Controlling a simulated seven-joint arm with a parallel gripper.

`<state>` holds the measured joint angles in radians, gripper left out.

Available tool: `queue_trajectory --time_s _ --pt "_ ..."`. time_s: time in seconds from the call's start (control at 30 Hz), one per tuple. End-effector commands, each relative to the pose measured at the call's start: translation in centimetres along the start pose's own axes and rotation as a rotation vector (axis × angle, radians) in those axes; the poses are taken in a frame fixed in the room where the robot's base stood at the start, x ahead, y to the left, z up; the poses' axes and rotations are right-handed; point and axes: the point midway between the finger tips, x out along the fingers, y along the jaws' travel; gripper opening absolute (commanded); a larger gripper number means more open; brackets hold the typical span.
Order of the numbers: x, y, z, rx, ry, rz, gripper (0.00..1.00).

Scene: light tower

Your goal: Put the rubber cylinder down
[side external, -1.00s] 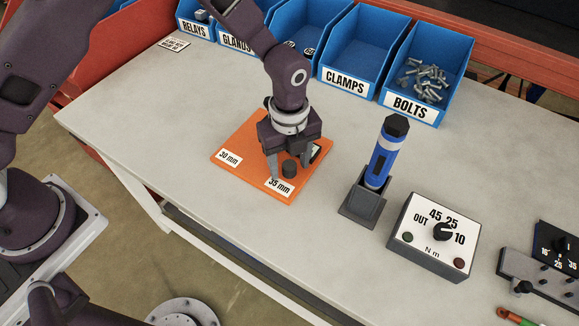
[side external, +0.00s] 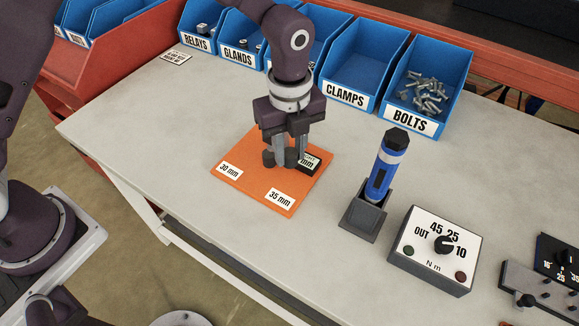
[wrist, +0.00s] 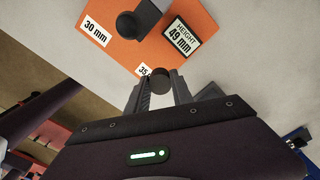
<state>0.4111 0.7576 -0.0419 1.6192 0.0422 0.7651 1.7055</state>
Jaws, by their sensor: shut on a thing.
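The rubber cylinder, short and dark, shows between my fingertips in the wrist view (wrist: 161,80). My gripper (wrist: 158,88) is shut on it. In the side view my gripper (side external: 290,158) points down over the back part of the orange board (side external: 244,190), and the cylinder is hard to make out between the dark fingers. The cylinder looks raised off the board; its exact clearance cannot be told. The board's 30 mm label (side external: 229,171) and 35 mm label (side external: 280,198) are bare. In the wrist view the 35 mm label is partly hidden behind my gripper.
A black round part (wrist: 128,24) stands on the board beside a height display reading 49 mm (wrist: 182,38). A blue tool in a dark holder (side external: 364,215) and a torque box (side external: 437,245) stand to the right. Blue bins (side external: 362,65) line the back.

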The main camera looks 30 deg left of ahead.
Motion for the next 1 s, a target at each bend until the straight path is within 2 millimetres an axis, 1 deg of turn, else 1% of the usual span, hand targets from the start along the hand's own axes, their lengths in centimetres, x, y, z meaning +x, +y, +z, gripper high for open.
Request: queue_trajectory --time_s 0.13,0.2,0.27,0.3,0.4,0.53,0.57,0.6,0.77,1.0 --pt "-3.1 -0.1 0.1 -0.001 0.0 -0.005 0.0" --pt "-5.3 -0.1 0.0 -0.002 0.0 -0.007 0.0" --pt "-7.0 -0.1 0.0 -0.001 0.0 -0.006 0.0" --pt "-8.2 -0.1 0.0 -0.002 -0.001 -0.007 0.0" --pt "-10.5 -0.1 0.0 -0.001 0.0 -0.005 0.0" --pt "-13.1 -0.1 0.0 -0.001 0.0 -0.004 0.0" --pt "-13.5 0.0 0.2 -0.003 0.0 -0.003 0.0" --pt "-13.2 0.5 1.2 -0.006 0.001 0.002 0.0" --pt "-13.2 2.0 4.2 -0.01 0.004 0.001 0.0" --pt "-13.2 5.2 8.8 -0.009 0.003 0.0 0.0"
